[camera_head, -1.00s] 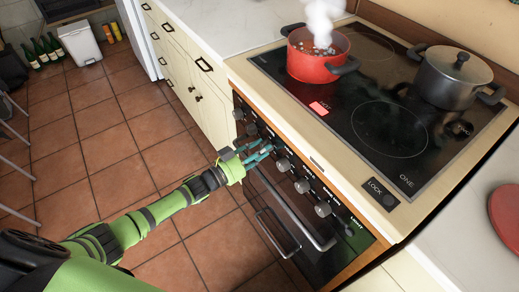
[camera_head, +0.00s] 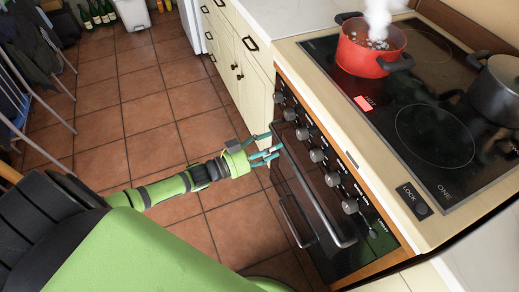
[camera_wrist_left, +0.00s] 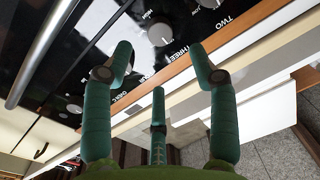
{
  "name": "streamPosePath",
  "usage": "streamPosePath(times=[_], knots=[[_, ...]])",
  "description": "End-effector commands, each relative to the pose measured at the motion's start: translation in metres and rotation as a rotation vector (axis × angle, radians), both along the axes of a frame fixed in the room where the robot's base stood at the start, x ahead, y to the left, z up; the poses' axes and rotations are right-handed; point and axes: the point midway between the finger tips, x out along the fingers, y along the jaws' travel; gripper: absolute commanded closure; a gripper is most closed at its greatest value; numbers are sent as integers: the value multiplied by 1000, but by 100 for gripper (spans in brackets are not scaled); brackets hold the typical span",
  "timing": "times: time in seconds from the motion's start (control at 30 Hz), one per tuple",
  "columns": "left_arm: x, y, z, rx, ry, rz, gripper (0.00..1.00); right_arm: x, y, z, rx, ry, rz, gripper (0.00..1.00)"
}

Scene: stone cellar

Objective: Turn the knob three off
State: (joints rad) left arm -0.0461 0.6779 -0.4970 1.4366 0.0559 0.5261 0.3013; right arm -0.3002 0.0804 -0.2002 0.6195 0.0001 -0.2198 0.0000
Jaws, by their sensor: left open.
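In the left wrist view a round grey knob (camera_wrist_left: 160,35) sits on the black oven panel beside the label THREE. Its pointer position is too small to tell. My left gripper (camera_wrist_left: 160,60) has its teal fingers spread around the view of this knob, with nothing between them. In the head view my left gripper (camera_head: 272,148) is open, just left of the oven front and apart from the row of grey knobs (camera_head: 316,155). The label of each knob is hard to read there. My right gripper is not in view.
A steaming red pot (camera_head: 370,50) stands on the black cooktop (camera_head: 436,135), near a lit red indicator (camera_head: 364,103). A dark pot (camera_head: 500,92) stands at right. The oven handle (camera_head: 312,200) juts out below the knobs. Tiled floor (camera_head: 150,130) left of the oven is clear.

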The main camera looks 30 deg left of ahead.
Motion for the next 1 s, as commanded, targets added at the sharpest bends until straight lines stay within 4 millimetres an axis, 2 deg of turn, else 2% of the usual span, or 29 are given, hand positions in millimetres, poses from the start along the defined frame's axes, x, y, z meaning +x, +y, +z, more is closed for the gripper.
streamPosePath(times=[0.1, 0.3, 0.87, 0.97, 1.0], knots=[[-18, 12, -1, 1, 2, -1, 41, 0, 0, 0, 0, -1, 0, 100], [-30, 21, 1, 0, 0, 0, 41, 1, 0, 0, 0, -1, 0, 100], [-31, 22, -1, 1, 1, 2, 41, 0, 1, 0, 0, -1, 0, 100], [-31, 27, -15, 17, 37, 38, 41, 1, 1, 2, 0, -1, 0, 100], [-31, 33, -29, 31, 68, 69, 41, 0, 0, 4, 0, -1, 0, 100]])
